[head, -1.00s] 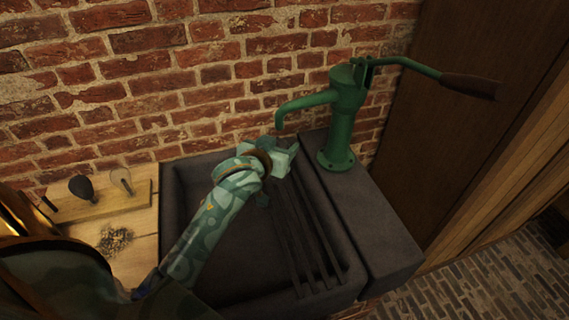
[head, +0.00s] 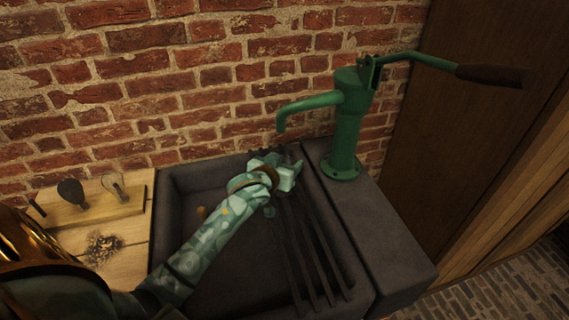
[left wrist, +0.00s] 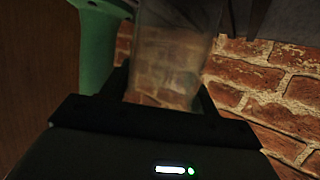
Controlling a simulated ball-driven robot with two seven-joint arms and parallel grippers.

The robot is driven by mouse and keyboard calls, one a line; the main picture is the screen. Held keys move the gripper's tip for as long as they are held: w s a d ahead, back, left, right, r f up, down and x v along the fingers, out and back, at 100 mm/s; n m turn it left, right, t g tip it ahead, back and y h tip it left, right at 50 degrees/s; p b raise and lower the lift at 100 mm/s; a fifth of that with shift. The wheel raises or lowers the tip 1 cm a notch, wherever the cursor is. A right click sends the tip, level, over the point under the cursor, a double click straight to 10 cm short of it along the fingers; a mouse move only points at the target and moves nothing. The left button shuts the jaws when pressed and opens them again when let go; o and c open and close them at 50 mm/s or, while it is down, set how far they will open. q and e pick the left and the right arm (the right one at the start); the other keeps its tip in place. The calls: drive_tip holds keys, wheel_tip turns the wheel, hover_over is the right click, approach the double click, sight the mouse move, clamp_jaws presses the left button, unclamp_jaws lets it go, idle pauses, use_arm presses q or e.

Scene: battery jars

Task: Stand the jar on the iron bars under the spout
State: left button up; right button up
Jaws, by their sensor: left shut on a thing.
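My left gripper (head: 286,174) is over the far end of the iron bars (head: 318,255), below the spout (head: 308,103) of the green pump (head: 346,130). In the left wrist view, the gripper (left wrist: 162,92) is shut on a clear glass jar (left wrist: 172,48). The jar is see-through, with brick showing through it. In the head view, the hand hides most of the jar, so I cannot tell whether its base touches the bars. Bars also show at the top of the left wrist view (left wrist: 258,14). My right gripper is out of view.
The bars cross a dark stone basin (head: 166,215). The pump stands on a stone ledge (head: 385,230) at the right. A wooden board with small tools (head: 85,212) lies at the left. A brick wall (head: 200,80) closes the back.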

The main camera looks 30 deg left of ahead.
use_arm(q)
drive_tip(key=o, duration=1.1)
drive_tip(key=shift+f, duration=0.15)
drive_tip(key=shift+c, duration=0.2)
drive_tip(key=shift+s+r, duration=0.2)
drive_tip(key=shift+r, duration=0.05)
drive_tip(key=p+v, duration=0.3)
drive_tip(key=v, duration=0.8)
drive_tip(key=shift+s+p, duration=0.3)
drive_tip(key=shift+d, duration=0.15)
